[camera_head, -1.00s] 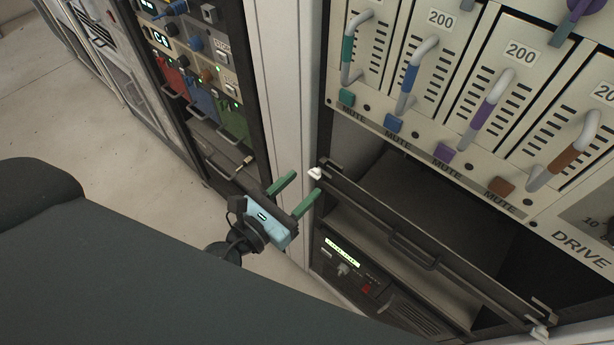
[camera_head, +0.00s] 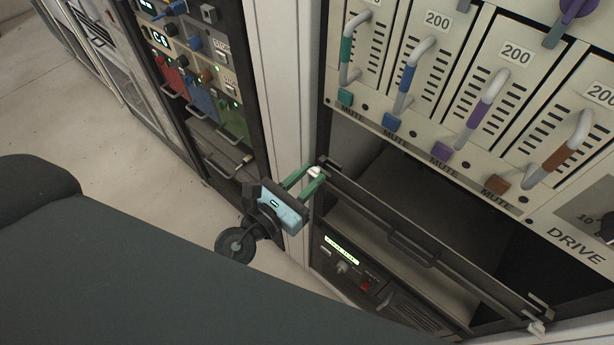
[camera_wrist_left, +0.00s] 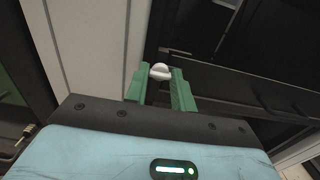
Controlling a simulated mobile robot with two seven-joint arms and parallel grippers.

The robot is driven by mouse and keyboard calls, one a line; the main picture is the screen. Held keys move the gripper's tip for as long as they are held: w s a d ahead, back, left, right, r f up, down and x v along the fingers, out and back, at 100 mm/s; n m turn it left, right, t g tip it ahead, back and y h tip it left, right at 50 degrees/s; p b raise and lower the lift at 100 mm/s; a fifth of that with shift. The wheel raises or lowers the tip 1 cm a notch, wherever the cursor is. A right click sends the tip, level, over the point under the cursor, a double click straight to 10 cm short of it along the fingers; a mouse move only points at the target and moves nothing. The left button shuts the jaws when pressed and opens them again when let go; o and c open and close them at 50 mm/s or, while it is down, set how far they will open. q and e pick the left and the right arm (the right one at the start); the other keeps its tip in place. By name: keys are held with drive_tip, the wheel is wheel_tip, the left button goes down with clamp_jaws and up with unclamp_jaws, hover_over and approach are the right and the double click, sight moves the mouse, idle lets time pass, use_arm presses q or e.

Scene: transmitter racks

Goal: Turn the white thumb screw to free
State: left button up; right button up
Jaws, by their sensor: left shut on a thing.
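The white thumb screw (camera_head: 315,171) sits at the upper left corner of the dark drawer front (camera_head: 385,222) in the right rack. My left gripper (camera_head: 309,179), with green fingers and a light blue body, is at this screw. In the left wrist view the white screw (camera_wrist_left: 160,72) shows between the tips of the green fingers (camera_wrist_left: 160,82), which are shut on it. A second white thumb screw (camera_head: 537,328) is at the drawer's lower right corner. My right gripper is not in view.
Above the drawer are several modules with coloured handles (camera_head: 408,75) and mute buttons. A dark handle (camera_head: 412,246) sticks out from the drawer front. A unit with a lit display (camera_head: 341,250) is below. Another rack (camera_head: 205,90) stands to the left.

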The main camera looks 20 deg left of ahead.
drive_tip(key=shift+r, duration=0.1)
use_arm(q)
drive_tip(key=shift+r+n+p, duration=0.2)
drive_tip(key=shift+n+p, duration=0.6)
drive_tip(key=shift+n, duration=0.3)
drive_tip(key=n+p, duration=0.2)
drive_tip(key=n, duration=0.2)
drive_tip(key=n+p, duration=0.1)
drive_tip(key=n, duration=0.4)
drive_tip(key=shift+n, duration=0.4)
drive_tip(key=n+p, duration=0.1)
drive_tip(key=n, duration=0.4)
drive_tip(key=shift+f+n+p, duration=0.1)
drive_tip(key=shift+n+p, duration=0.3)
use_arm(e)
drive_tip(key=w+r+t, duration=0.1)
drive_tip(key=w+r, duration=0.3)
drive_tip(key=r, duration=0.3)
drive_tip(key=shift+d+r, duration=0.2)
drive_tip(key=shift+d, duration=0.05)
use_arm(q)
drive_tip(key=o, duration=1)
